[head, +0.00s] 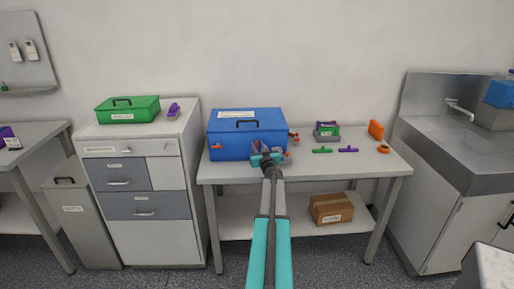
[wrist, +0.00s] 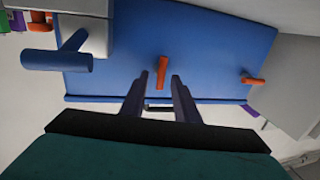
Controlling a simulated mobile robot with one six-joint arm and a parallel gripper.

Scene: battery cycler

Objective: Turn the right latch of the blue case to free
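The blue case (head: 232,143) stands closed on the table, with a dark handle on its lid. Its front fills the middle of the wrist view (wrist: 215,45). My gripper (head: 268,158) is at the right part of the case front. In the wrist view my gripper (wrist: 161,76) is open. The orange right latch (wrist: 161,72) shows between the fingertips, upright in that picture with a slight tilt, with a gap on each side; I cannot tell if anything touches. The orange left latch (head: 216,146) lies about crosswise; it also shows in the wrist view (wrist: 253,80).
A grey block with a blue T-shaped handle (wrist: 57,58) is near the gripper at the wrist view's upper left. Green (head: 322,150) and purple (head: 348,149) items lie right of the case. A drawer cabinet (head: 150,180) stands left, a sink (head: 460,130) right.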

